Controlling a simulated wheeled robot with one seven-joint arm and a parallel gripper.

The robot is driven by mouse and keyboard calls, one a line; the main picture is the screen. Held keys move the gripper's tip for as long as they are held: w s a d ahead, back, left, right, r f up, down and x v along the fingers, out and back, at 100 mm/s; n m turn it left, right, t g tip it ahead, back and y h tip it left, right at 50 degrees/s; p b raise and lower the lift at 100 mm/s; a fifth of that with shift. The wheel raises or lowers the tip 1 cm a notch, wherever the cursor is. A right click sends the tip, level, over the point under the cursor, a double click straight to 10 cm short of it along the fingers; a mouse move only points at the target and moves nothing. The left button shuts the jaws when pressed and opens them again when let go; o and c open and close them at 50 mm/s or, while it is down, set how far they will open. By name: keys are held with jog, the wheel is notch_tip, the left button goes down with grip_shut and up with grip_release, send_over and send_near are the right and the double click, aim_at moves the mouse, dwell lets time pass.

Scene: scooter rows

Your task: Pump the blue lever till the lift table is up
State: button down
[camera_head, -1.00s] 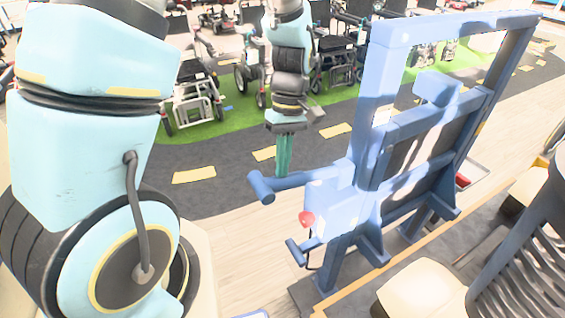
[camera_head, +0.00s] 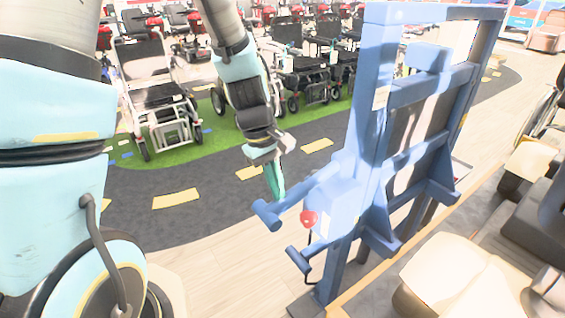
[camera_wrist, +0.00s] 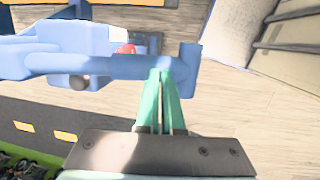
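The blue lever (camera_head: 300,197) sticks out from the side of a blue lift frame (camera_head: 372,120) and ends in a short crossbar. In the wrist view the lever (camera_wrist: 100,65) runs across from the left to its crossbar. My gripper (camera_head: 277,198) has green fingers pointing down beside the lever near its crossbar. In the wrist view my gripper (camera_wrist: 160,74) has its fingertips together, overlapping the lever close to the crossbar; I cannot tell whether they touch it. Nothing shows held between them. I cannot pick out a separate table surface on the lift.
A red knob (camera_head: 308,219) and a lower blue handle (camera_head: 298,259) sit close under the lever. Wheelchairs (camera_head: 157,95) stand on green carpet behind. Cream seats (camera_head: 455,272) stand at the right. The wooden floor (camera_head: 225,262) before the lever is clear.

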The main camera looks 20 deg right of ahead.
jog(key=shift+x, duration=0.8)
jog(key=shift+s+a+f+b, duration=0.1)
jog(key=shift+a+f+b, duration=0.3)
jog(key=shift+b, duration=0.05)
jog(key=shift+f, duration=0.1)
jog(key=p+v, duration=0.5)
jog(key=shift+r, duration=0.25)
jog(key=a+b+v, duration=0.1)
jog(key=v, duration=0.8)
jog(key=shift+a+b, duration=0.3)
jog(key=shift+a, duration=0.15)
jog(key=shift+r, duration=0.15)
